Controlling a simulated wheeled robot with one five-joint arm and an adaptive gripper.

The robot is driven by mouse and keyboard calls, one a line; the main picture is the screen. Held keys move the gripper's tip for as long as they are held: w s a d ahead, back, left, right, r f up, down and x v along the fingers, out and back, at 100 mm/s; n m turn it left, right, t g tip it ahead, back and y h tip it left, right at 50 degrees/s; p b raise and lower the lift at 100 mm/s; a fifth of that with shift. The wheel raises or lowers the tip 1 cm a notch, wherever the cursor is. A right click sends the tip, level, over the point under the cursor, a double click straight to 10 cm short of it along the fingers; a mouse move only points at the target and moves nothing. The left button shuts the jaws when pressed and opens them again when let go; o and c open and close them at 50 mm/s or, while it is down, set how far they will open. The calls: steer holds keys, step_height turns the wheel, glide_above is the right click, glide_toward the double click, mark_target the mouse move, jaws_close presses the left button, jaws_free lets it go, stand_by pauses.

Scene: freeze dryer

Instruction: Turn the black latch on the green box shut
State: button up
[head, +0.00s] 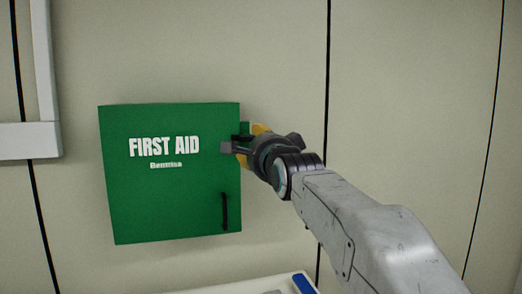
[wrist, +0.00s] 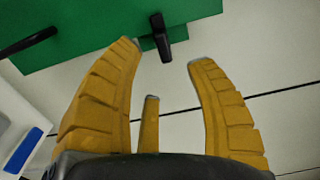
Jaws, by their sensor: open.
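The green box (head: 165,195) hangs on the wall with its door face toward me, marked FIRST AID; part of it shows at the top of the wrist view (wrist: 100,45). The black latch (wrist: 161,36) sits at the box's right edge and sticks out past that edge in the wrist view. In the head view it is largely hidden by my gripper (head: 236,147). My gripper is open and empty, its yellow fingers (wrist: 165,55) spread at the latch. The latch's end lies between the fingertips in the picture, with no clear contact.
A black door handle (head: 225,211) is at the box's lower right; it also shows in the wrist view (wrist: 28,42). A white surface with a blue item (head: 303,284) is below. A pale frame (head: 28,140) is at left. The wall (head: 415,100) right of the box is bare.

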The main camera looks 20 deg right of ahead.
steer(key=shift+s, duration=1.95)
